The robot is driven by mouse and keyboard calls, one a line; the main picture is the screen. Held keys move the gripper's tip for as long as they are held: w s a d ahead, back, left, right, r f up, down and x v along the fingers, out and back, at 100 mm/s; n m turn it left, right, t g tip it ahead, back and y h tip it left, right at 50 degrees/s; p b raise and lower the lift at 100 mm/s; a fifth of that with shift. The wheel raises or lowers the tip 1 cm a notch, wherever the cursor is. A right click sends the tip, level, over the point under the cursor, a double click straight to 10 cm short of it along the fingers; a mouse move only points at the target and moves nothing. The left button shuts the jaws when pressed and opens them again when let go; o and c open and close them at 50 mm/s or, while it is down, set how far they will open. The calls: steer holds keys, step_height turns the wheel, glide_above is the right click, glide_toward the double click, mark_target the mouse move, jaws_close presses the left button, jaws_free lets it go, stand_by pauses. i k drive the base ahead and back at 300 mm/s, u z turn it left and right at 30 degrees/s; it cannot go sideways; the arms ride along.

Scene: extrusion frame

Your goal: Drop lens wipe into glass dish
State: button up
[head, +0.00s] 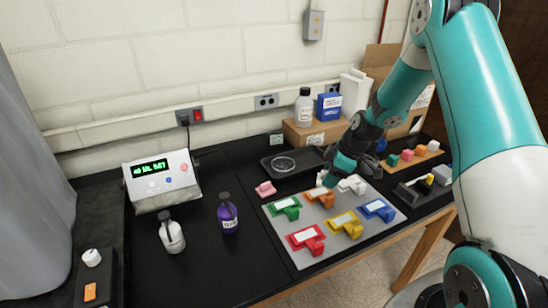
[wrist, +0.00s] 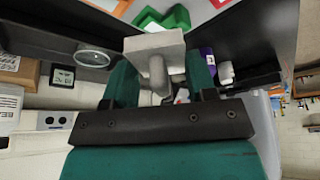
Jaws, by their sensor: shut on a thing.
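The glass dish (head: 284,163) is clear, round and shallow, and sits in a black tray at the back of the bench. In the wrist view it shows at the upper left (wrist: 92,57). My gripper (head: 329,180) is over the back part of the grey board, to the right of the dish and apart from it. Its teal fingers (wrist: 160,78) are shut on a pale grey square piece (wrist: 154,43) with a rounded stem. I cannot tell for sure that this piece is the lens wipe. No other clear wipe shows.
The grey board (head: 293,246) carries several coloured holders. A pink piece (head: 265,189) lies left of it. The black tray (head: 275,172) has a raised rim. A purple bottle (head: 228,214), a white bottle (head: 172,234) and a display box (head: 160,182) stand left. Boxes stand behind.

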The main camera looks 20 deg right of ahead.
mark_target(283, 167)
steer(key=i, duration=0.85)
